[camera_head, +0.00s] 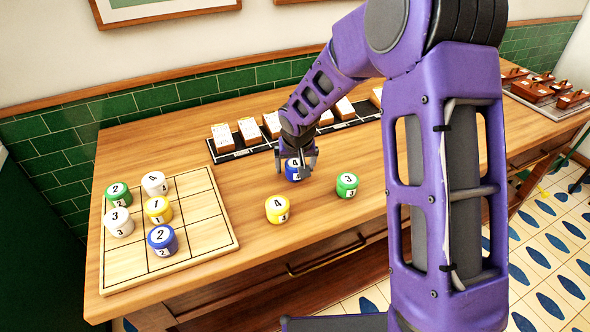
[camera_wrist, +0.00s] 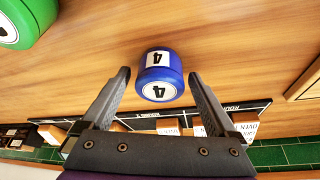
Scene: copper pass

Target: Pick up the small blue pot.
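A blue pot (camera_head: 293,173) with a white top marked 4 stands on the wooden table, right of the grid board. My gripper (camera_head: 296,170) is over it, with fingers reaching down beside it. In the wrist view the same blue pot (camera_wrist: 160,75) shows between the two open fingertips of my gripper (camera_wrist: 159,76), with a visible gap on each side. A second blue pot (camera_head: 162,240), marked 2, stands on the board and looks larger and nearer.
A yellow pot (camera_head: 277,209) and a green pot (camera_head: 347,185) stand close by on the table. The grid board (camera_head: 206,233) holds several pots. A dark rack of cards (camera_head: 249,131) lies behind my gripper. Bare table lies between board and gripper.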

